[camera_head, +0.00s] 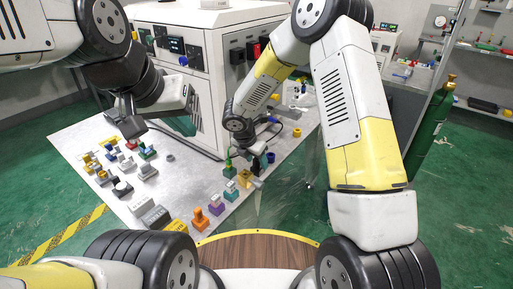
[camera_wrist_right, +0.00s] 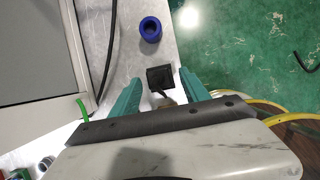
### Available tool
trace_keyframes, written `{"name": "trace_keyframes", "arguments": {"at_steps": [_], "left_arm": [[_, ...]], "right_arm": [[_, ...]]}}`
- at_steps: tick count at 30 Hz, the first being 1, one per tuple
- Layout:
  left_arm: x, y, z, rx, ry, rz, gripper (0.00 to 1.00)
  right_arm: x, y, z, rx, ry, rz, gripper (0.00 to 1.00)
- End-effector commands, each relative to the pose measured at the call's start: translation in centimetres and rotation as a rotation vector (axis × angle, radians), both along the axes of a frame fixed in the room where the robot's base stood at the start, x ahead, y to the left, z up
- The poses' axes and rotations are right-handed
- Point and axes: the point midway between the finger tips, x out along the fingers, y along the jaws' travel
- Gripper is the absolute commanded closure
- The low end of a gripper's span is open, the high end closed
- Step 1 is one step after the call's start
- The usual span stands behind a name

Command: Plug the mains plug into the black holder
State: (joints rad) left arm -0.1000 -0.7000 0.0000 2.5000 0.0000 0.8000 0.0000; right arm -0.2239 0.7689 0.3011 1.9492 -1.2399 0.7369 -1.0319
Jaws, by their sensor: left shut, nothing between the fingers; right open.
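A black square block (camera_wrist_right: 160,77), which looks like the black holder, sits on the pale table between my right gripper's fingers in the wrist view. A small greyish-brown part, partly hidden by the gripper body, shows just below it. I cannot tell whether the fingers touch the block. My right gripper (camera_wrist_right: 161,88) is open, its teal fingers apart on either side of it. In the head view this gripper (camera_head: 244,163) is low over the table's right part. I cannot make out the mains plug with certainty. My left gripper (camera_head: 131,124) is shut and empty above the left part.
A blue ring-shaped piece (camera_wrist_right: 150,29) stands beyond the black block. A dark cable (camera_wrist_right: 110,45) runs alongside the white machine (camera_head: 215,60). Several coloured parts, including an orange one (camera_head: 200,217), stand along the front edge. The table's middle (camera_head: 190,170) is mostly clear.

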Motion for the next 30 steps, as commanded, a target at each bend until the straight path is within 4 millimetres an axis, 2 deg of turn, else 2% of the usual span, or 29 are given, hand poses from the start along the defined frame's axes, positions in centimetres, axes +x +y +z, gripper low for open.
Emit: {"name": "trace_keyframes", "arguments": {"at_steps": [18, 30], "left_arm": [[0.0, 0.0, 0.0, 0.000, 0.000, 0.000, 1.00], [0.0, 0.0, 0.0, 0.000, 0.000, 0.000, 1.00]], "right_arm": [[0.0, 0.0, 3.4, 0.000, -0.001, -0.001, 0.46], [0.0, 0.0, 3.5, 0.000, 0.000, 0.000, 0.46]]}}
